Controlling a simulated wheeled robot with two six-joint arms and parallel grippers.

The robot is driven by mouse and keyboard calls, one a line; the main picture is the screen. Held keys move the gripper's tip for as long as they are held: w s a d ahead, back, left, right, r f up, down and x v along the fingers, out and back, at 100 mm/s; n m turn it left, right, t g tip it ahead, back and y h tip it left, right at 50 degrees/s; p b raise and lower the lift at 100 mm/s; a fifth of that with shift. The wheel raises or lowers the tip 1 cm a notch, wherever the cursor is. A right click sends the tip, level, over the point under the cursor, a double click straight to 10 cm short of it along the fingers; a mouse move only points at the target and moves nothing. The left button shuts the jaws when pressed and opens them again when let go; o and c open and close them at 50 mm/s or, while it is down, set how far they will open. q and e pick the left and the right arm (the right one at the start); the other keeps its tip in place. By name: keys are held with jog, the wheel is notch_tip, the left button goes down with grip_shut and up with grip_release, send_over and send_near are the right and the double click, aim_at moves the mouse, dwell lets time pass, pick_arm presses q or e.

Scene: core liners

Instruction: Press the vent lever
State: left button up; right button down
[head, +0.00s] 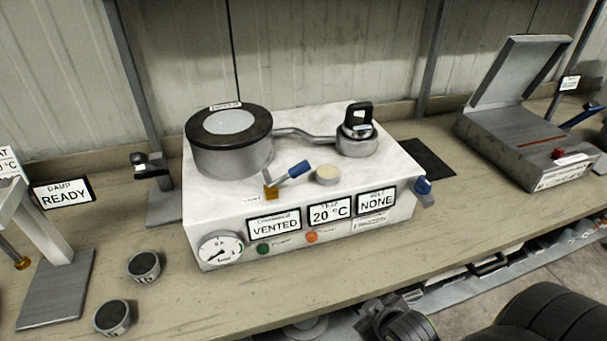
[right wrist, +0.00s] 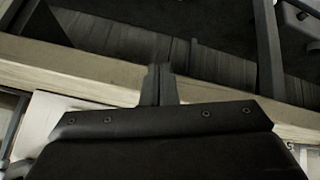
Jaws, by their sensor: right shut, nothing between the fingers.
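The vent lever (head: 293,171) has a blue handle on a brass pivot on top of the white machine (head: 400,160), near a label that seems to read VENT. Its handle points up and to the right. The chamber display (head: 274,224) reads VENTED. My right gripper (head: 372,308) is at the bottom edge of the head view, in front of the bench and well apart from the lever. In the right wrist view my right gripper (right wrist: 157,85) has its fingers together, with nothing between them. The lever does not show there. My left gripper is not in view.
A round dark-rimmed chamber (head: 229,150) and a black-handled lid piece (head: 357,135) stand on the machine behind the lever. Two small cups (head: 143,266) sit front left. An open grey case (head: 525,145) stands at right. The bench front (head: 330,270) is clear.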

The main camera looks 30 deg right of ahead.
jog(key=w+r+n+t, duration=0.1)
jog(key=w+r+t, duration=0.1)
jog(key=w, duration=0.1)
jog(key=w+r+n+t+y, duration=0.1)
jog(key=w+r+n+t, duration=0.1)
jog(key=w+r, duration=0.1)
jog(key=w+r+n+t, duration=0.1)
jog(key=w+r+t, duration=0.2)
jog(key=shift+d+r+y, duration=0.1)
jog(key=shift+r+y, duration=0.15)
jog(key=shift+y, duration=0.05)
notch_tip(320, 180, up, 9)
jog(key=d+n+t+y, duration=0.2)
jog(key=n+t+y, duration=0.3)
jog(key=n+t, duration=0.2)
jog(key=shift+w+d+t, duration=0.15)
jog(key=shift+w+t, duration=0.15)
jog(key=shift+t, duration=0.2)
jog(key=shift+f+y, duration=0.1)
jog(key=shift+y, duration=0.3)
